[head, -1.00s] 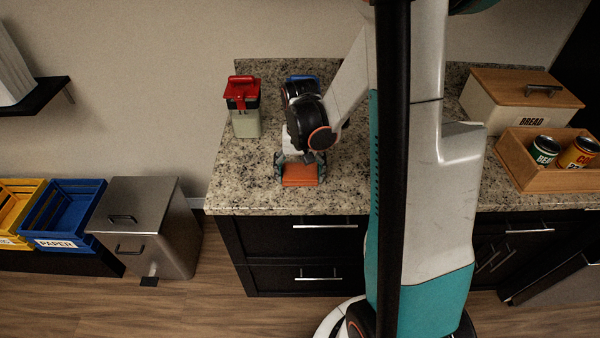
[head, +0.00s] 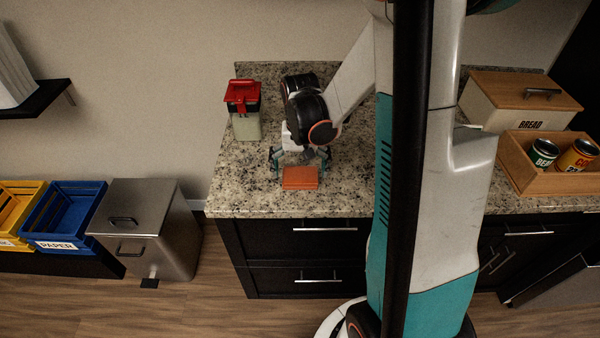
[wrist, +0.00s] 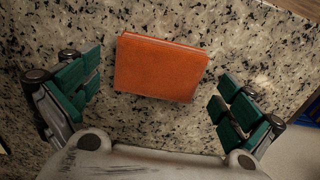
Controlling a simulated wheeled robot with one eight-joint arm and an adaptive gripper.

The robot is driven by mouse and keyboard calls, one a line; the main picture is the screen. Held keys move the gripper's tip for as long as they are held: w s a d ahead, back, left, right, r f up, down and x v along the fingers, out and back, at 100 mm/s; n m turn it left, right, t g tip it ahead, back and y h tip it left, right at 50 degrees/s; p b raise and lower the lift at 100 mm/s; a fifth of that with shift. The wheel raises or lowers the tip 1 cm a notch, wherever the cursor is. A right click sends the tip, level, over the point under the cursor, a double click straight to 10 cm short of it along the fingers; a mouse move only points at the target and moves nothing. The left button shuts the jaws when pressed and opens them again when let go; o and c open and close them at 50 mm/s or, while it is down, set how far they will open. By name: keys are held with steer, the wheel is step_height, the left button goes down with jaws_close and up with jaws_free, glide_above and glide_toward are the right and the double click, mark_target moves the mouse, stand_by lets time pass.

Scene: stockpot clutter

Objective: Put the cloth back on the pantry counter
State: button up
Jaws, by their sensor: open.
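The cloth is an orange folded rectangle (head: 300,177) lying flat on the speckled granite counter (head: 240,190), near its front edge. It also shows in the wrist view (wrist: 160,67), whole and apart from the fingers. My gripper (head: 300,161) is open and empty, just above and behind the cloth in the head view. In the wrist view its two green-padded fingers (wrist: 160,98) are spread wide, one to each side of the cloth, with bare granite between each finger and the cloth.
A red-lidded jar (head: 244,108) stands left of my arm on the counter. At right are a bread box (head: 500,105) and a wooden tray (head: 530,180) holding two cans. A steel bin (head: 150,225) and blue paper crate (head: 62,215) stand left of the counter.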

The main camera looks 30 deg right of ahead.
mark_target(300, 174)
step_height(300, 174, up, 10)
steer(key=p, duration=0.2)
steer(key=shift+f, duration=0.2)
